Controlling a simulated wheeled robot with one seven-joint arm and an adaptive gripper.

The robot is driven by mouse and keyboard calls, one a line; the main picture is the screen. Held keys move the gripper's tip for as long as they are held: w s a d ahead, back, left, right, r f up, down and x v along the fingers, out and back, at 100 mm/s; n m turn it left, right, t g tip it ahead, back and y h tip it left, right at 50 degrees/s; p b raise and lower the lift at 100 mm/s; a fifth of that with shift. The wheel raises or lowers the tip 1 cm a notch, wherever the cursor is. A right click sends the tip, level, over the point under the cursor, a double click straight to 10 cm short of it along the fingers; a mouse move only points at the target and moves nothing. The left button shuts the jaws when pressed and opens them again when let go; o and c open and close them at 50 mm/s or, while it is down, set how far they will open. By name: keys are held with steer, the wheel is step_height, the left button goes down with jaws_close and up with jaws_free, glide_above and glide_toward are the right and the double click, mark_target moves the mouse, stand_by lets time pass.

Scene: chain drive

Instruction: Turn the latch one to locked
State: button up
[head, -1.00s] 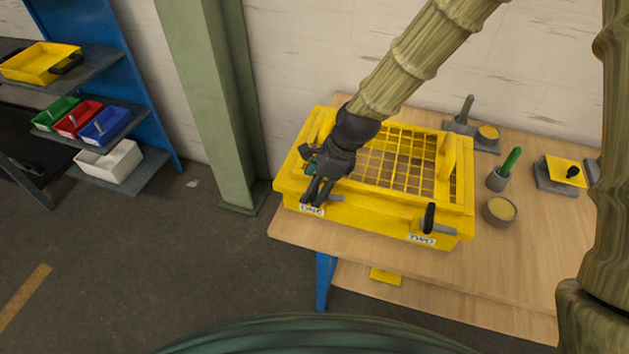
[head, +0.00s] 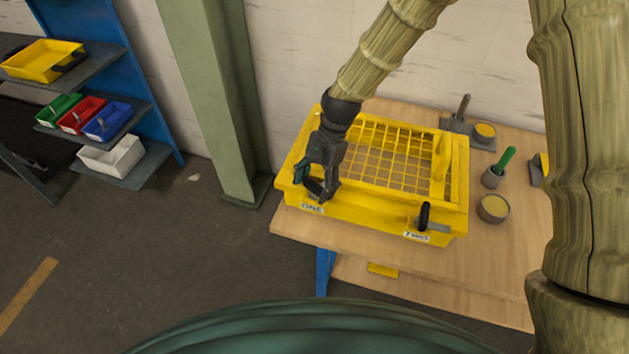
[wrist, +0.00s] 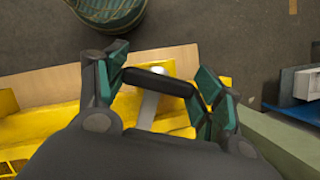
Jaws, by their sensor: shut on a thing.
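Latch one is at the front left corner of the yellow guard box (head: 375,220), above the label ONE (head: 312,209). In the wrist view its black handle (wrist: 158,81) lies crosswise between my fingers, on a grey bar (wrist: 150,108). My gripper (head: 318,190) is shut on this handle, with the teal finger pads at its two ends. In the head view my fingers hide most of the latch. Latch two (head: 425,216), with an upright black handle and a grey bar, is at the front right above the label TWO (head: 416,236).
The box has a yellow mesh top (head: 395,155) and stands on a wooden table (head: 480,265). A green-handled tool in a grey holder (head: 493,177) and a round tin (head: 493,208) stand to its right. A green pillar (head: 215,100) rises behind left.

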steer(key=n, duration=0.2)
steer(key=n+h, duration=0.1)
steer(key=n, duration=0.1)
steer(key=shift+n+g+h, duration=0.3)
steer(key=shift+g, duration=0.1)
steer(key=shift+w, duration=0.1)
steer(key=o, duration=1)
steer(key=v, duration=1.2)
